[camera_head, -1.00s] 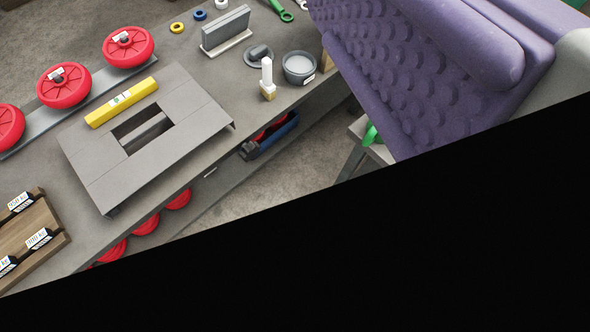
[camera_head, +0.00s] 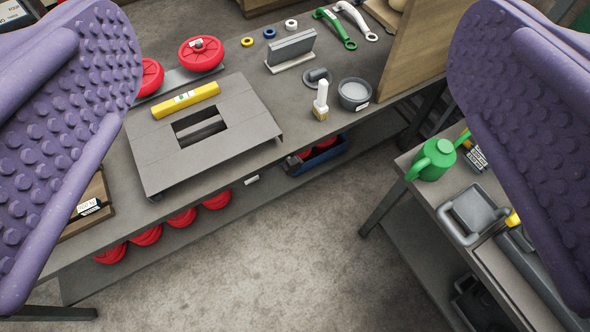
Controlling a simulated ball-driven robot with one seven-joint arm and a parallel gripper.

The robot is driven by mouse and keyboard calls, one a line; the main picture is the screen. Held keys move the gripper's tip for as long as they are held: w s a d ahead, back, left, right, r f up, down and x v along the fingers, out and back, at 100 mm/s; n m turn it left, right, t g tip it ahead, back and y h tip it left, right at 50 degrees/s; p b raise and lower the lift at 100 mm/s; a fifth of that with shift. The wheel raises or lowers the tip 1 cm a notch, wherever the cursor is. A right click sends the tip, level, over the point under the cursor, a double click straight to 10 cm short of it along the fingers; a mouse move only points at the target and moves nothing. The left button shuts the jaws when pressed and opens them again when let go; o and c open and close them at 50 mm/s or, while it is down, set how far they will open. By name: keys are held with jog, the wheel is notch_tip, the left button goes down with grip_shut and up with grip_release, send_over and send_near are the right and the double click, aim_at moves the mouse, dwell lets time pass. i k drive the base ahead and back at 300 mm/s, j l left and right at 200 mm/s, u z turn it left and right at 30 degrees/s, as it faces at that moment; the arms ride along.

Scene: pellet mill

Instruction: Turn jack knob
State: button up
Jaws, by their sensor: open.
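My gripper (camera_head: 295,65) is open and empty, its two purple studded fingers wide apart at the left and right of the view. Between them lies a grey workbench with a low grey platform (camera_head: 158,155) that has a rectangular opening. A small dark knob-like piece on a round base (camera_head: 317,77) lies on the bench to the right of the platform. I cannot tell whether this is the jack knob, and no other clear jack knob shows. The gripper appears to touch nothing on the bench.
A yellow level (camera_head: 186,100) lies on the platform. A wooden panel (camera_head: 418,45) rises at right. A second bench holds a green can (camera_head: 432,160). Floor between benches is clear.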

aim_at(295, 163)
jog(key=i+j+u, duration=0.1)
jog(key=i+u, duration=0.25)
jog(key=i, duration=0.6)
